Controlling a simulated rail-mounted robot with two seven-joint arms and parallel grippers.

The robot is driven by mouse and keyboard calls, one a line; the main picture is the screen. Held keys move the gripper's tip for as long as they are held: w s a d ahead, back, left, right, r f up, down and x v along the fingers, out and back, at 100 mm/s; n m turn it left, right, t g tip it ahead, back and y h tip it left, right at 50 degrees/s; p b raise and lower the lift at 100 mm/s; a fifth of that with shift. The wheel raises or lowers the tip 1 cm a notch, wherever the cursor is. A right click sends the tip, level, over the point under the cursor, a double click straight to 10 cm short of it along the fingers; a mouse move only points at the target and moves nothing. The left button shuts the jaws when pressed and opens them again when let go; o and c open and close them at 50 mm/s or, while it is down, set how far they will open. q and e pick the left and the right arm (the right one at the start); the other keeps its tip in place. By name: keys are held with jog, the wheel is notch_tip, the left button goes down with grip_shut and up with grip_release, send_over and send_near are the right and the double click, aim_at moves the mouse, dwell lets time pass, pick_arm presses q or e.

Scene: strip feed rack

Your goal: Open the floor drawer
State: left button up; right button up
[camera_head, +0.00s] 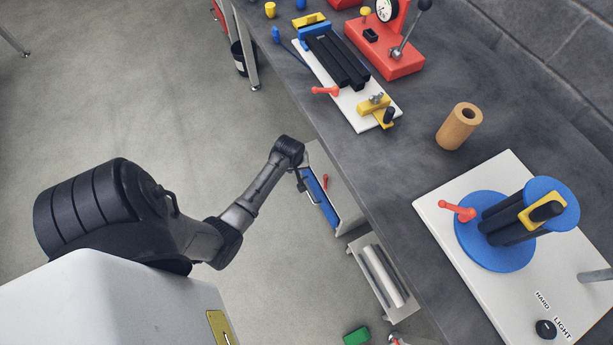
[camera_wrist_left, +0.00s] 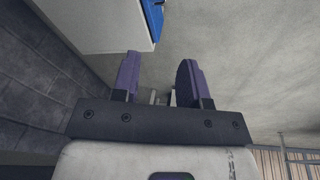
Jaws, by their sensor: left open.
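The floor drawer shows a blue front (camera_head: 319,196) with a pale handle (camera_head: 312,196), on a white unit (camera_head: 347,205) low beside the bench. A small red piece (camera_head: 326,182) shows just behind the blue front; I cannot tell what it rests on. My left gripper (camera_head: 301,182) is at the handle's far end in the head view; contact cannot be told. In the left wrist view my left gripper (camera_wrist_left: 157,78) has two purple fingers spread apart with nothing between them. The blue front (camera_wrist_left: 153,18) and white unit (camera_wrist_left: 100,22) are beyond them. My right gripper is not in view.
The dark bench (camera_head: 400,165) stands above the unit, carrying a white strip fixture (camera_head: 330,75), a red gauge stand (camera_head: 390,55), a wooden cylinder (camera_head: 459,126) and a blue reel (camera_head: 495,235). A rack with a roll (camera_head: 383,275) stands below. The floor (camera_head: 130,110) at left is clear.

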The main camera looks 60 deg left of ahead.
pick_arm(q)
jog(key=w+f+n+b, duration=0.1)
jog(key=f+b, duration=0.6)
jog(key=f, duration=0.3)
jog(key=w+a+f+n+b, duration=0.1)
jog(key=w+f+b, duration=0.1)
jog(key=f+b, duration=0.5)
jog(key=w+f+n+h+b, duration=0.1)
jog(key=f+n+b, duration=0.1)
jog(key=f+b, duration=0.5)
jog(key=shift+w+a+f, duration=0.15)
jog(key=shift+f, duration=0.9)
jog(key=shift+w+a+f, duration=0.1)
jog(key=shift+f, duration=0.9)
jog(key=shift+w+a+f, duration=0.15)
jog(key=shift+f, duration=0.9)
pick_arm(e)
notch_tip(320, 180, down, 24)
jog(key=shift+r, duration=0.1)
pick_arm(q)
grip_shut()
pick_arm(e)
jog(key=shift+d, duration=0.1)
